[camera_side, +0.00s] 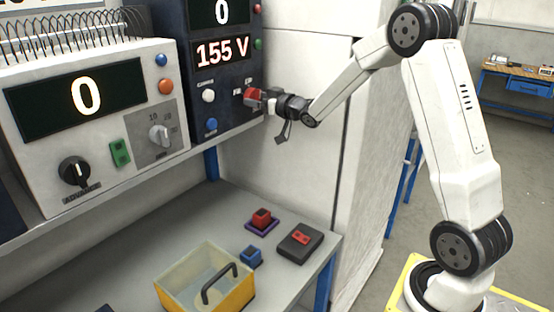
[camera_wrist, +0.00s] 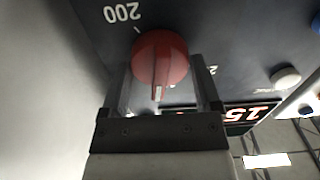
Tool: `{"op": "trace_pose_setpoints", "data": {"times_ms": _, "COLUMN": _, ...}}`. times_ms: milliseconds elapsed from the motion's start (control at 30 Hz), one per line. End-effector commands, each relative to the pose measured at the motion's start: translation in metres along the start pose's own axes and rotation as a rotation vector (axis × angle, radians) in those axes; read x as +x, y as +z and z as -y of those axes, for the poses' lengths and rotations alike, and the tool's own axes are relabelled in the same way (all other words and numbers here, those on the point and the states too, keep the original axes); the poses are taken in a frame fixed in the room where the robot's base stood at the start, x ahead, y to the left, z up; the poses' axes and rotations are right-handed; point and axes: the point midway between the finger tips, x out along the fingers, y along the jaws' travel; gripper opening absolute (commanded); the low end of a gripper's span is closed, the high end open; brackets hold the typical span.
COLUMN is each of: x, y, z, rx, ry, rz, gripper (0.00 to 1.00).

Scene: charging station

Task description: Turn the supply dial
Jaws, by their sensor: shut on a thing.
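The red supply dial (camera_wrist: 160,62) is on the dark supply panel (camera_side: 222,80). In the side view the dial (camera_side: 252,94) is partly covered by my gripper (camera_side: 262,99). My gripper also shows in the wrist view (camera_wrist: 164,92), with one finger on each side of the dial, shut on it. The dial's white pointer mark shows between the fingers, and the number 200 is printed beside the dial. The red display (camera_side: 222,51) on the panel reads 155 V, and the display above it (camera_side: 221,11) reads 0.
A light grey unit (camera_side: 110,140) with a large 0 display stands left of the panel. On the bench below are a yellow box with a handle (camera_side: 238,296), a blue block (camera_side: 250,255), a red block (camera_side: 262,218) and a dark box (camera_side: 286,249). A white cabinet wall stands right of the panel.

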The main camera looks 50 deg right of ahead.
Motion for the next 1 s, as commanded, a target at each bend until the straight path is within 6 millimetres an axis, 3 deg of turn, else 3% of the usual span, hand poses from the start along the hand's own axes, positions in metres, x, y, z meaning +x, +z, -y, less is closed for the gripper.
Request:
{"op": "trace_pose_setpoints", "data": {"times_ms": 433, "x": 0.0002, "y": -0.0006, "z": -0.0002, "rx": 0.286, "ry": -0.001, "rz": -0.002, "gripper": 0.21}}
{"op": "trace_pose_setpoints", "data": {"times_ms": 833, "x": 0.0003, "y": -0.0008, "z": -0.0003, "rx": 0.320, "ry": -0.001, "rz": -0.003, "gripper": 0.21}}
{"op": "trace_pose_setpoints", "data": {"times_ms": 867, "x": 0.0003, "y": -0.0008, "z": -0.0003, "rx": 0.320, "ry": -0.001, "rz": -0.003, "gripper": 0.83}}
{"op": "trace_pose_setpoints", "data": {"times_ms": 900, "x": 0.0003, "y": -0.0008, "z": -0.0003, "rx": 0.319, "ry": -0.001, "rz": -0.003, "gripper": 0.96}}
{"op": "trace_pose_setpoints", "data": {"times_ms": 1000, "x": 0.0002, "y": -0.0007, "z": -0.0003, "rx": 0.319, "ry": -0.001, "rz": -0.003, "gripper": 1.00}}
